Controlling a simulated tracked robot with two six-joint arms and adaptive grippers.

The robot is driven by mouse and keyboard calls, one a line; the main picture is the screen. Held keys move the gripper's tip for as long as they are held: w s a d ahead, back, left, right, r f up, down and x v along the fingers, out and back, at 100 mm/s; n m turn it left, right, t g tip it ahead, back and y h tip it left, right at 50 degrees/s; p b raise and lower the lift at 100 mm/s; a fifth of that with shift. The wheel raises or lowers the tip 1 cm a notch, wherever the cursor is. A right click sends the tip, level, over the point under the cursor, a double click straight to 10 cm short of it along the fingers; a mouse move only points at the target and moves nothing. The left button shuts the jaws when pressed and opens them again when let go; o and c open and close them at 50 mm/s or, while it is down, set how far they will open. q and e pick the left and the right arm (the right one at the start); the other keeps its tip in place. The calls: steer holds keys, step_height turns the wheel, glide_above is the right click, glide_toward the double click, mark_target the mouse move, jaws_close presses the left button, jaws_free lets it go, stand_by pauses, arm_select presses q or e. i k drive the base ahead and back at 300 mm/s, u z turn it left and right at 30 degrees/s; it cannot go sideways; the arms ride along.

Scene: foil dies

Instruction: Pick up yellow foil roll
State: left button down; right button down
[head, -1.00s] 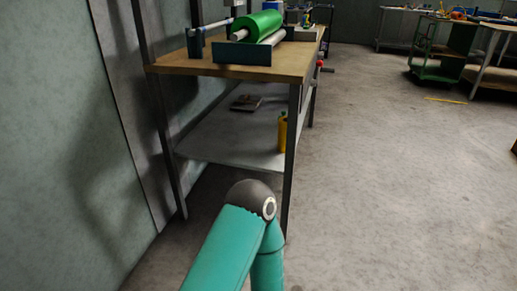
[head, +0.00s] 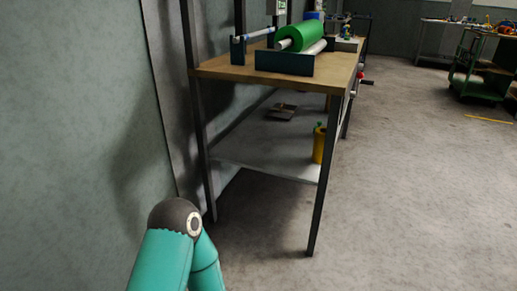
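A yellow cylinder (head: 319,147) with a small green top stands upright on the lower shelf of the workbench, near its front right leg. I cannot tell whether it is a foil roll or a bottle. A green roll (head: 299,38) lies on a dark blue stand (head: 285,62) on the bench top. No clearly yellow foil roll shows elsewhere. Part of my teal arm (head: 165,262) with a dark joint is at the bottom, left of the bench and apart from it. Neither gripper is in view.
The workbench (head: 226,73) has a wooden top, metal legs and a grey lower shelf with a flat dark object (head: 281,112). A wall stands close on the left. Open floor (head: 430,190) lies to the right. A green cart (head: 478,87) is at the far right.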

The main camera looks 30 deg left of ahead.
mark_target(320, 134)
steer(key=u, duration=0.9)
steer(key=i, duration=0.85)
steer(key=u, duration=0.15)
steer(key=k, duration=0.85)
steer(key=u, duration=0.2)
steer(key=i, duration=0.85)
steer(key=z, duration=0.1)
